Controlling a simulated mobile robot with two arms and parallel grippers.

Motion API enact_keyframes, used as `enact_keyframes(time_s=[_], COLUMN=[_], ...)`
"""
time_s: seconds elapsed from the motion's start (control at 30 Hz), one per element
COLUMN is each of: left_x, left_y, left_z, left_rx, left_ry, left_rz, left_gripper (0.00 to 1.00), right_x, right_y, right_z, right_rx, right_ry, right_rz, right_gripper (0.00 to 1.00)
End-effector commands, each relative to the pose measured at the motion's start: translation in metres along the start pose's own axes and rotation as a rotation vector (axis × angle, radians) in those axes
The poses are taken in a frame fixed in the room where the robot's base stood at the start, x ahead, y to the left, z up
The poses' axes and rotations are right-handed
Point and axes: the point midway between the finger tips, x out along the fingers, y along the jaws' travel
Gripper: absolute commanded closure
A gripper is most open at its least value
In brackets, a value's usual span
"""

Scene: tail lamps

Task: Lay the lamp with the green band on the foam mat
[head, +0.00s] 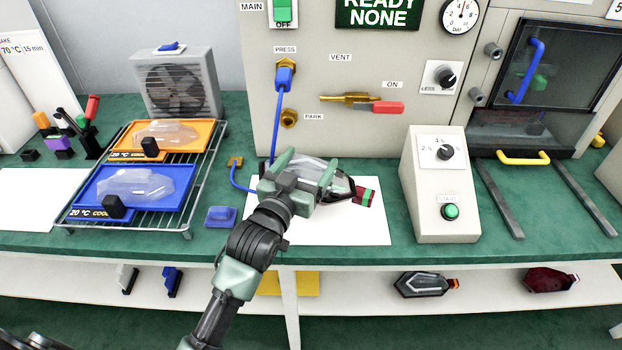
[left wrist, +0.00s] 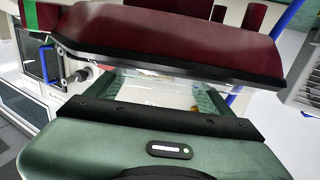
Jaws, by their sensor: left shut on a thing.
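The lamp (head: 343,185) has a clear lens, a dark rim and a dark red end with a green band (head: 368,195). My left gripper (head: 312,176) is shut on it, over a white sheet-like mat (head: 350,226) on the green bench. My gripper hides much of the lamp, and I cannot tell whether it touches the mat. A second white mat (head: 25,192) lies at the far left. My right gripper is not in view.
A wire rack (head: 187,228) with orange and blue trays stands left, near a blue block (head: 220,216). A control box (head: 440,225) stands right, beside two rails (head: 500,205). A blue hose (head: 276,125) hangs behind my gripper. Other lamps (head: 425,285) lie on the lower shelf.

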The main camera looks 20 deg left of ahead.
Motion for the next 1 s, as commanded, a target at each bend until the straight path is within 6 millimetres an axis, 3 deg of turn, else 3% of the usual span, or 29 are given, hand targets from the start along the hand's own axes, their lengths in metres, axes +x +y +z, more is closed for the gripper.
enact_keyframes(time_s=[0.23, 0.67, 0.7, 0.73, 1.0], left_x=[0.000, -0.001, -0.001, -0.001, -0.001], left_y=[0.000, 0.000, 0.000, 0.000, 0.000], left_z=[0.033, 0.040, 0.040, 0.040, 0.039], left_rx=[-0.001, 0.000, 0.000, 0.000, 0.000], left_ry=[0.000, 0.002, -0.001, -0.001, -0.001], left_rz=[0.000, 0.000, 0.000, 0.000, 0.000], left_gripper=[0.76, 0.76, 0.10, 0.02, 0.00], right_x=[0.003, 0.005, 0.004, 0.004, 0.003], right_y=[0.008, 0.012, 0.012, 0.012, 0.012], right_z=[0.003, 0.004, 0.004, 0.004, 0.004], right_rx=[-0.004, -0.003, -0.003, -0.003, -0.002], right_ry=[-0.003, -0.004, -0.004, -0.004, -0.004], right_rz=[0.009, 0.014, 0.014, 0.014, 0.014], right_gripper=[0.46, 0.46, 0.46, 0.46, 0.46])
